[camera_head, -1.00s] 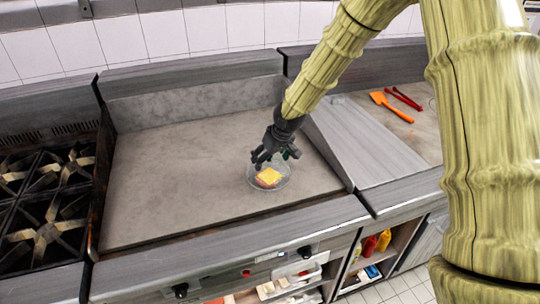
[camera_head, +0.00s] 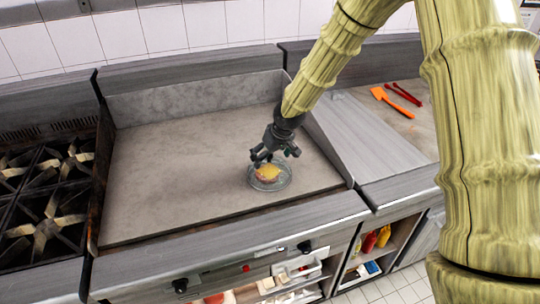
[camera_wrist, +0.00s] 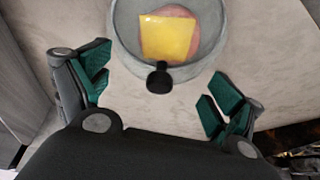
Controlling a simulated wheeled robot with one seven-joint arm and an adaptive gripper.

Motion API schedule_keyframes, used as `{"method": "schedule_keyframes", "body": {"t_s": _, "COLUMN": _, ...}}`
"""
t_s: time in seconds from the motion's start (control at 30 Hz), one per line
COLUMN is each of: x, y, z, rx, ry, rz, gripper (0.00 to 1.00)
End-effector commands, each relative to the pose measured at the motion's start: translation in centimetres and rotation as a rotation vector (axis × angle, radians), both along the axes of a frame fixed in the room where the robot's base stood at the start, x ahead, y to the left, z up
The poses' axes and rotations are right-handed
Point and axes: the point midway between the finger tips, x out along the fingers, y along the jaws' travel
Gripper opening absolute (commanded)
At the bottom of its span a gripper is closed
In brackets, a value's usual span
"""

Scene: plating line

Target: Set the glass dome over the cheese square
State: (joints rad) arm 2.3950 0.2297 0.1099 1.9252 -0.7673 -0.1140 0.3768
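The glass dome (camera_head: 283,183) is clear and stands on the flat grey griddle surface, with its rim around the cheese square (camera_head: 267,171). The yellow cheese square (camera_wrist: 167,38) lies on a round pinkish-brown patty (camera_wrist: 184,12) and shows through the glass in the wrist view. The dome's dark knob (camera_wrist: 159,78) points toward the wrist camera. My gripper (camera_head: 275,155) is just above the dome. In the wrist view my gripper (camera_wrist: 160,88) has its green-padded fingers spread wide on either side of the knob, apart from it.
The griddle (camera_head: 180,180) is clear around the dome, with raised walls behind and at the right. Gas burners (camera_head: 47,205) are at the left. An orange spatula (camera_head: 390,102) and red tongs (camera_head: 404,94) lie on the right counter.

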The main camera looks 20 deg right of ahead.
Motion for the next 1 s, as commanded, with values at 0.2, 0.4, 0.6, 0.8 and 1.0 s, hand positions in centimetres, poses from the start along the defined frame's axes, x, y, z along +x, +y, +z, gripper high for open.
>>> {"method": "schedule_keyframes", "body": {"t_s": 0.2, "x": 0.0, "y": 0.0, "z": 0.0, "rx": 0.0, "ry": 0.0, "rz": 0.0, "gripper": 1.0}}
{"method": "schedule_keyframes", "body": {"t_s": 0.4, "x": 0.0, "y": 0.0, "z": 0.2, "rx": 0.0, "ry": 0.0, "rz": 0.0, "gripper": 1.0}}
{"method": "schedule_keyframes", "body": {"t_s": 0.6, "x": -0.2, "y": -0.1, "z": 1.7, "rx": 0.0, "ry": -0.001, "rz": 0.0, "gripper": 1.0}}
{"method": "schedule_keyframes", "body": {"t_s": 0.8, "x": -1.1, "y": -0.3, "z": 3.9, "rx": 0.001, "ry": -0.002, "rz": 0.0, "gripper": 1.0}}
{"method": "schedule_keyframes", "body": {"t_s": 1.0, "x": -2.1, "y": -0.7, "z": 6.3, "rx": 0.001, "ry": -0.003, "rz": -0.001, "gripper": 1.0}}
